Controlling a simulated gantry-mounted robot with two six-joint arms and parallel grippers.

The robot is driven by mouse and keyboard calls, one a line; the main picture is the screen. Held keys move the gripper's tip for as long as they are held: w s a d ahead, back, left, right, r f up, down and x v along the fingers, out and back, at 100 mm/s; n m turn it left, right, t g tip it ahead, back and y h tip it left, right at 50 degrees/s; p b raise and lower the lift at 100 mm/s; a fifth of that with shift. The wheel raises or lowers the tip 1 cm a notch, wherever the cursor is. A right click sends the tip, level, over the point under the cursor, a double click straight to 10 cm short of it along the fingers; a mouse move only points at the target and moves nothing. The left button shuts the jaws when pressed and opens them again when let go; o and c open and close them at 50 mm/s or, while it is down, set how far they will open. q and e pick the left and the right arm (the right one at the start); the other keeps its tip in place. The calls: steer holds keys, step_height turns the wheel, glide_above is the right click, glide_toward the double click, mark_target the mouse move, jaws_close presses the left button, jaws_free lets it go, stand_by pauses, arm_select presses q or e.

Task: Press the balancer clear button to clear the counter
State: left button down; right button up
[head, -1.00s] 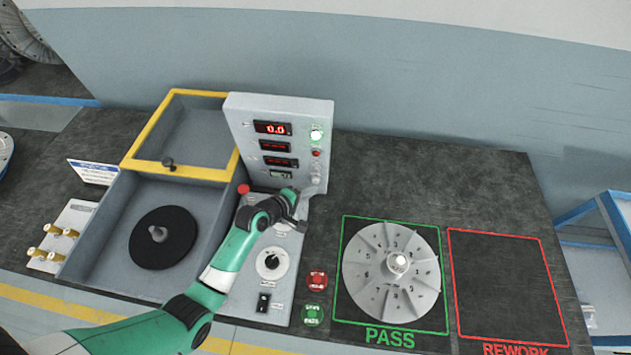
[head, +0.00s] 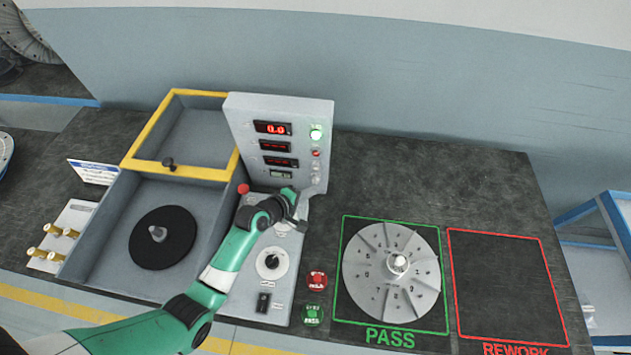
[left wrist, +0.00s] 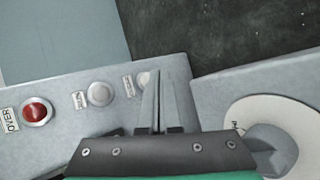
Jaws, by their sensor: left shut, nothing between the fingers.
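The balancer console (head: 244,112) stands upright at the back, its top display (head: 272,128) reading 0.0. A small counter display (head: 281,174) sits low on it, too small to read. My left gripper (head: 304,193) is shut and empty at the console's lower right. In the left wrist view, the fingers (left wrist: 160,76) reach over a pale round button (left wrist: 144,79) and partly cover it. I cannot tell whether they touch it. A second pale button (left wrist: 100,94) and the red OVER lamp (left wrist: 37,111) lie to its left. The pale buttons' labels are unreadable. My right gripper is out of view.
A lit green lamp (head: 316,132) is on the console. A control plate with a knob (head: 271,263) lies below it. A bladed rotor (head: 376,276) lies in the PASS square; the REWORK square (head: 505,285) is empty. The yellow-framed cover (head: 153,127) stands open.

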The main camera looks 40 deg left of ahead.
arm_select(q)
steer(key=shift+w+a, duration=0.25)
steer(key=shift+w, duration=0.05)
steer(key=shift+w+a, duration=0.2)
steer(key=shift+w, duration=0.1)
stand_by(0.7)
stand_by(0.3)
steer(key=shift+s+d+p, duration=0.45)
steer(key=shift+s, duration=0.15)
